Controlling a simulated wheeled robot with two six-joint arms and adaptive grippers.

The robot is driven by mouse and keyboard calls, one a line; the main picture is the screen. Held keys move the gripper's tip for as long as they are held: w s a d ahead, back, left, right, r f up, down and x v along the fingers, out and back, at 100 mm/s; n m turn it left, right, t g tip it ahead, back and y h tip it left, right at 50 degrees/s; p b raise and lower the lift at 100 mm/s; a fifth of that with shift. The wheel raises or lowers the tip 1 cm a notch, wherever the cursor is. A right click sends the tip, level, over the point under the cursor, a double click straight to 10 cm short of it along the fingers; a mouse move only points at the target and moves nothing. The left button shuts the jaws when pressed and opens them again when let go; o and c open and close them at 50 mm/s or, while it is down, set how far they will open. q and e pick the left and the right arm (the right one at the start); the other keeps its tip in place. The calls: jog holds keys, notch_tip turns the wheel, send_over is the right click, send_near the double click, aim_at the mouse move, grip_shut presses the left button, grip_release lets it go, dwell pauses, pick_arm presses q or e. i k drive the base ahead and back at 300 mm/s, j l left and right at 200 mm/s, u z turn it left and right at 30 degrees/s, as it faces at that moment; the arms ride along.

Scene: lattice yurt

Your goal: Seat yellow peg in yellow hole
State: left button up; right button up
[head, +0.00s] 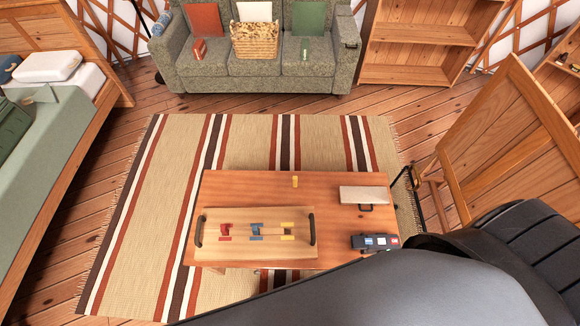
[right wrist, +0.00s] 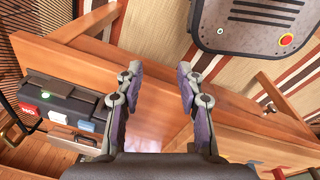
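The small yellow peg (head: 295,181) stands on the wooden table near its far edge. A wooden board (head: 215,256) with dark handles lies on the table's near left part. Details of the hole are too small to tell. In the right wrist view my right gripper (right wrist: 158,75) is open, with nothing between its fingertips. Neither peg nor yellow hole is clear in that view. In the head view my arm fills the lower right, and the right gripper is not visible. My left gripper is not in view.
On the table (head: 240,188), a pale flat box (head: 363,195) lies at the right. A dark device with coloured buttons (head: 375,242) is nearer; it also shows in the right wrist view (right wrist: 60,108). Bare tabletop surrounds the peg.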

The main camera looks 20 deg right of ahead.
aim_at(286, 233)
jog(key=i+l+u, duration=0.35)
jog(key=l, duration=0.25)
jog(key=i+l+u, duration=0.15)
jog(key=l, duration=0.4)
jog(key=k, duration=0.05)
